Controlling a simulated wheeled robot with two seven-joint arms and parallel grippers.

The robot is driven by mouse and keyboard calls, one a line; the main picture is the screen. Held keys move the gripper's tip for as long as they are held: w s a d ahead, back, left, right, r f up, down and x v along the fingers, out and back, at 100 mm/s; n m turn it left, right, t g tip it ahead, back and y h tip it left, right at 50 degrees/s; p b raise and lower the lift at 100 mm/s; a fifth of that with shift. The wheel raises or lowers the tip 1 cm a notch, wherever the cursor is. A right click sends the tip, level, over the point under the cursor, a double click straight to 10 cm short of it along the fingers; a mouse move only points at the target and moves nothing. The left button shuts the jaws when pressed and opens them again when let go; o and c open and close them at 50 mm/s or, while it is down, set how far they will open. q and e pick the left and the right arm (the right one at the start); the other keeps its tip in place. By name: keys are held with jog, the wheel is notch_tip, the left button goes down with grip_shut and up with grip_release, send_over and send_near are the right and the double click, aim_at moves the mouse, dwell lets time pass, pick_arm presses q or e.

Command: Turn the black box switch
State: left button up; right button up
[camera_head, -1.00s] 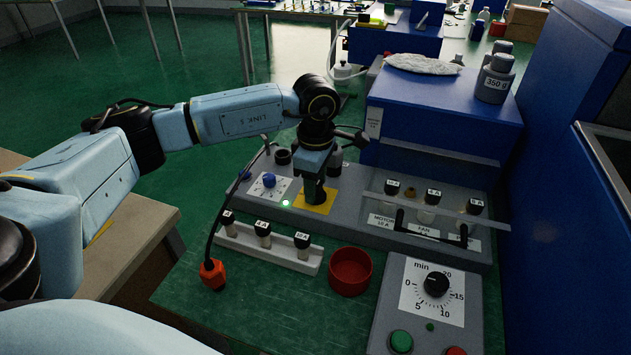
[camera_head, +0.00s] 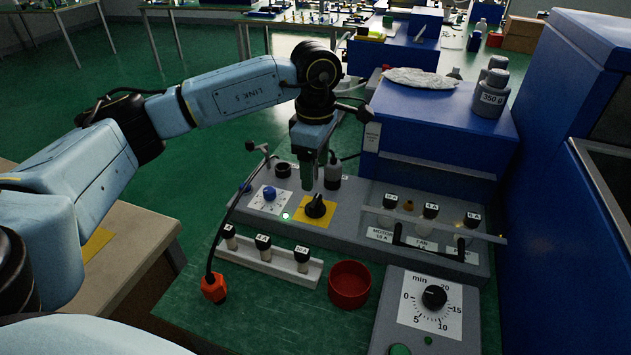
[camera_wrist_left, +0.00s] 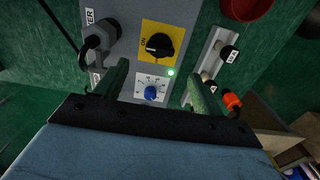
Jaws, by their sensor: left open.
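The black switch knob (camera_head: 316,207) sits on a yellow plate (camera_head: 328,212) on the grey control box (camera_head: 352,200). In the left wrist view the black knob (camera_wrist_left: 159,46) shows ahead of the fingers, with the word ON on its yellow plate (camera_wrist_left: 172,32). My left gripper (camera_head: 308,182) is above and slightly behind the knob, apart from it. In the left wrist view my left gripper (camera_wrist_left: 155,92) is open, with nothing between its two green fingers. My right gripper is not in view.
A blue knob (camera_head: 269,194) and a lit green lamp (camera_head: 286,216) are beside the yellow plate. A fuse rack (camera_head: 268,263), red bowl (camera_head: 349,284) and orange plug (camera_head: 213,288) lie in front. A timer box (camera_head: 432,310) stands at right.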

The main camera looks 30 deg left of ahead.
pick_arm(q)
notch_tip(320, 180, up, 5)
jog(key=shift+f, duration=0.1)
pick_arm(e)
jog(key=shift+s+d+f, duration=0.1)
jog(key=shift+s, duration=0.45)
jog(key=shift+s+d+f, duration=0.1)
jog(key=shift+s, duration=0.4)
